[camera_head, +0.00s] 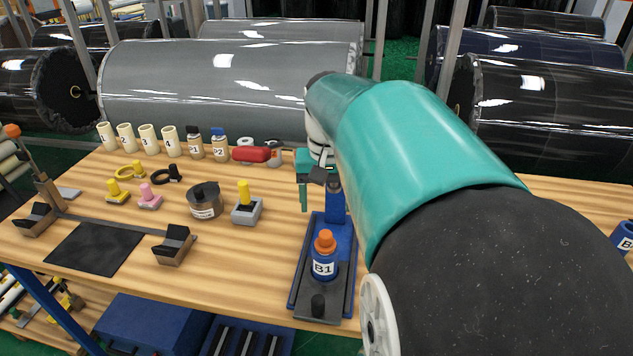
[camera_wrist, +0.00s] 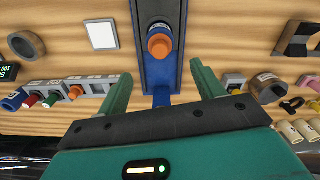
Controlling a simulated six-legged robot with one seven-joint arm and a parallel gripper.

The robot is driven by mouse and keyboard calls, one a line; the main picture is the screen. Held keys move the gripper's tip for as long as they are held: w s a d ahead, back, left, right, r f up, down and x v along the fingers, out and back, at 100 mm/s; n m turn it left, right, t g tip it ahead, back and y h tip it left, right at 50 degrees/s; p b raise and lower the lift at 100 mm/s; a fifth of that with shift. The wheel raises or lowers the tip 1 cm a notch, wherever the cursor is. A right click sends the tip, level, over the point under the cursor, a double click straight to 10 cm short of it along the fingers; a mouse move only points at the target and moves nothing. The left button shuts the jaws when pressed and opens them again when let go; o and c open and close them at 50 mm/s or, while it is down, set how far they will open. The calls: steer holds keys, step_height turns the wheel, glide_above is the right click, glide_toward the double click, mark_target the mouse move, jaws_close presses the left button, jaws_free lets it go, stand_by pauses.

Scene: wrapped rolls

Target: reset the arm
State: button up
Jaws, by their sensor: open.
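My arm (camera_head: 420,150) reaches over the wooden table in the head view. My gripper (camera_wrist: 162,88) is open and empty in the wrist view, its two green fingers spread wide apart. In the head view its green body shows near the back of a blue stand, and most of the gripper is hidden behind my arm. A blue bottle with an orange cap (camera_head: 324,256), labelled B1, stands upright on the blue stand (camera_head: 347,240). In the wrist view the orange cap (camera_wrist: 160,42) lies beyond the gap between the fingers, apart from both.
Cream cups (camera_head: 148,140), small bottles (camera_head: 220,145) and a red item (camera_head: 252,154) line the back of the table. A brown tape roll (camera_head: 204,200) and a grey block with a yellow knob (camera_head: 246,208) lie left of the stand.

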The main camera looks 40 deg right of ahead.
steer(key=shift+r, duration=1.65)
steer(key=shift+s, duration=0.15)
